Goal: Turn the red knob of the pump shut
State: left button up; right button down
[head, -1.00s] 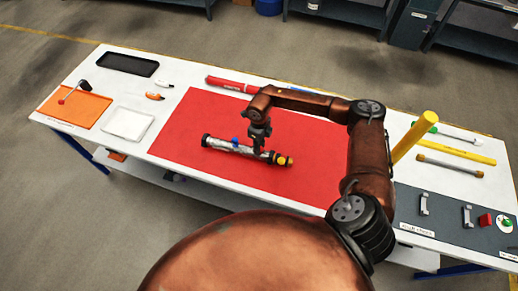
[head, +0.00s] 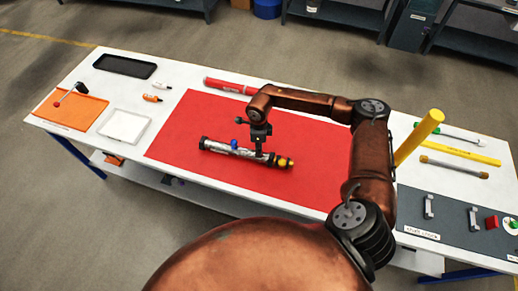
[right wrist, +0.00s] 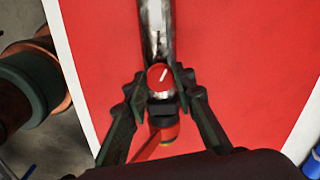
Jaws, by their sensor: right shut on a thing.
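In the right wrist view, the red knob (right wrist: 158,77) with a slanted white line sits on the tube (right wrist: 155,30). My right gripper (right wrist: 161,78) is shut on the knob, one finger on each side. In the head view this gripper (head: 258,146) hides the knob. My left gripper is not in view.
A red cylinder (head: 228,86) lies behind the mat. A black tray (head: 125,66), a white tray (head: 124,126) and an orange plate (head: 72,107) are at the left. A yellow post (head: 418,137) stands at the right beside several rods. A grey panel (head: 450,205) is at the right front.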

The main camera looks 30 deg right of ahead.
jog(key=c, duration=1.6)
grip_release()
jog(key=shift+r, duration=0.1)
notch_tip(320, 180, up, 12)
